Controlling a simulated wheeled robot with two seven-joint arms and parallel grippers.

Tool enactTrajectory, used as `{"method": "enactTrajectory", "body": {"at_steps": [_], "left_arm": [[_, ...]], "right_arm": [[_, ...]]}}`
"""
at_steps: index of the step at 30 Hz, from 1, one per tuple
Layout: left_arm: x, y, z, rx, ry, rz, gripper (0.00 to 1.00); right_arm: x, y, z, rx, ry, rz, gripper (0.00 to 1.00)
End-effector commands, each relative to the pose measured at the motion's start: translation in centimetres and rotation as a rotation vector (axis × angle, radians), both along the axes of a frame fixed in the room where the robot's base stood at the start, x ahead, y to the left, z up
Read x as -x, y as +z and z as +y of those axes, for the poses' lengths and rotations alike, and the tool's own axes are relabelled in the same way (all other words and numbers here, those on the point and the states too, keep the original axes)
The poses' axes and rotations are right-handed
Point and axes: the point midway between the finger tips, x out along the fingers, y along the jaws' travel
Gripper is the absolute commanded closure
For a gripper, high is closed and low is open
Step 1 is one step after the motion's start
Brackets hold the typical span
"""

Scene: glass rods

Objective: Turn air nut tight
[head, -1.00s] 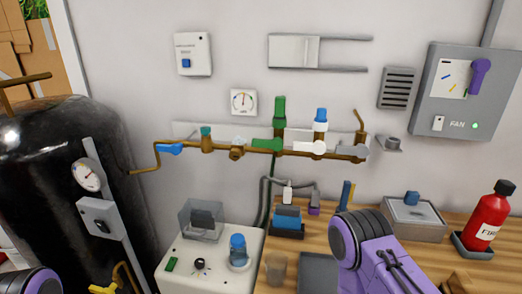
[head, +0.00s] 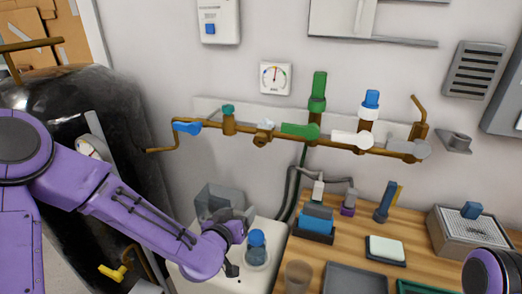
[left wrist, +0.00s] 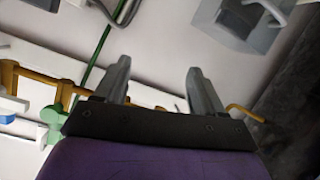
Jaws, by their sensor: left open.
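A brown pipe manifold (head: 335,143) runs along the wall. It carries a green upright fitting (head: 318,92) above a green lever, and a blue-topped fitting (head: 371,99) with a white collar above a white lever (head: 350,138). I cannot tell which fitting is the air nut. My left gripper (head: 235,262) is below the manifold, over the white bench unit, partly hidden by its wrist. In the left wrist view its two grey fingers (left wrist: 160,88) are apart with nothing between them. A green lever part (left wrist: 58,125) and brown pipe lie beyond them to the left. My right gripper is out of view.
A black tank (head: 125,100) stands at left. The white unit (head: 205,265) has a clear cover and a blue-capped part (head: 257,248). The wooden bench (head: 335,255) holds a blue block, a white pad and a grey box. A dial gauge (head: 275,77) hangs above the manifold.

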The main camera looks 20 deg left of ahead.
Motion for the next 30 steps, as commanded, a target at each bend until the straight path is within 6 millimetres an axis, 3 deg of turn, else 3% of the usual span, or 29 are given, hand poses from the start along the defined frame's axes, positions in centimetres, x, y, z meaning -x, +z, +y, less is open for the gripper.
{"method": "enactTrajectory", "body": {"at_steps": [1,3,7,11,21,30], "left_arm": [[-1.5,4.4,-0.4,-0.008,-0.017,-0.115,0.31],[-2.4,9.6,-0.7,-0.037,-0.037,-0.237,0.31],[-3.0,14.4,-0.8,-0.071,-0.047,-0.346,0.31],[-4.6,15.0,-0.9,-0.078,-0.048,-0.355,0.31],[-11.8,14.9,-1.1,-0.077,-0.047,-0.353,0.31],[-13.3,14.8,-1.2,-0.077,-0.048,-0.353,0.31]], "right_arm": [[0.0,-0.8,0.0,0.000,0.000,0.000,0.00],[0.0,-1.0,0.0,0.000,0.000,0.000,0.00],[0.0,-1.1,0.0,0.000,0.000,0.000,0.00],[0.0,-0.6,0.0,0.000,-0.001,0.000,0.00],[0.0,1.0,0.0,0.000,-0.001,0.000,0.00],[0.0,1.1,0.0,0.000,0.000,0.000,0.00]]}}
